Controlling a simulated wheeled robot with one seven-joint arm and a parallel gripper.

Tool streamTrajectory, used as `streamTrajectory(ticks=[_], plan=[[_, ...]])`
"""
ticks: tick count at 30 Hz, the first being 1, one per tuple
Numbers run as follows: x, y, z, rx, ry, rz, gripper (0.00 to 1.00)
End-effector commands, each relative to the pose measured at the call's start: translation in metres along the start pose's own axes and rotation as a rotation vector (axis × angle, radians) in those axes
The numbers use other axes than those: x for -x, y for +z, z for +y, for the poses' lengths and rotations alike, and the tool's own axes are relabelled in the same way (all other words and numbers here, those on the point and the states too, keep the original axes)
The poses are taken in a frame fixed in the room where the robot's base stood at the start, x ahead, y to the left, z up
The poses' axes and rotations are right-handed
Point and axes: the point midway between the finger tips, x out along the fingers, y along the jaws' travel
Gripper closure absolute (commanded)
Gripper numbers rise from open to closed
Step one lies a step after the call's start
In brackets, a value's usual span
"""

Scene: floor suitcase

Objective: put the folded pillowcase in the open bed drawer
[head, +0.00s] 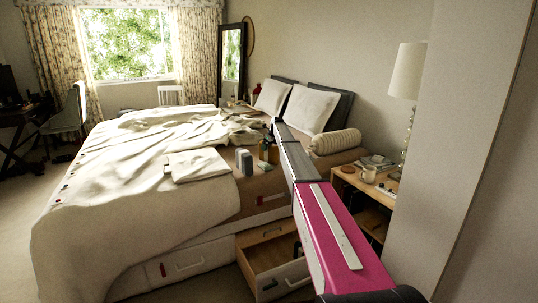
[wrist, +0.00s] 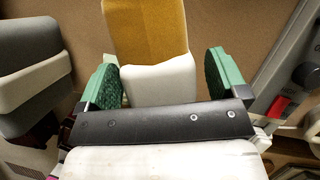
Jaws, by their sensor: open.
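The folded pillowcase (head: 197,165) looks like a flat, pale folded cloth lying on the bed, left of my gripper in the head view. The open bed drawer (head: 284,278) is pulled out low at the bed's near side, with its brown inside showing. My gripper (head: 266,152) is above the bed's near edge, right of the pillowcase and apart from it. In the wrist view my gripper (wrist: 161,60) has its green-padded fingers spread. An amber-and-white object (wrist: 147,35) shows between the fingers; contact is not clear. The pillowcase is not clearly seen there.
A grey-and-white block (head: 243,162) stands between the pillowcase and my gripper; it also shows in the wrist view (wrist: 32,65). A rumpled cream cover (head: 110,215) spreads over the bed. A nightstand (head: 362,185) with a mug and lamp stands right. A closed drawer (head: 180,268) is left of the open one.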

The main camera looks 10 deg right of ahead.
Motion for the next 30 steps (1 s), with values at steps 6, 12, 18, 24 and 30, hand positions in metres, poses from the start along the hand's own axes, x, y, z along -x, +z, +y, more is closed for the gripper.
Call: streamTrajectory(ticks=[6, 12, 18, 24, 30], plan=[[-0.0028, -0.0011, 0.0, 0.0, 0.0, 0.0, 0.08], [-0.0037, -0.0015, 0.0, 0.0, 0.0, 0.0, 0.08], [-0.0035, -0.0014, 0.0, 0.0, 0.0, 0.0, 0.28], [-0.0035, -0.0014, 0.0, 0.0, 0.0, 0.0, 0.9], [-0.0028, -0.001, -0.0001, 0.0, 0.0, -0.001, 0.98]])
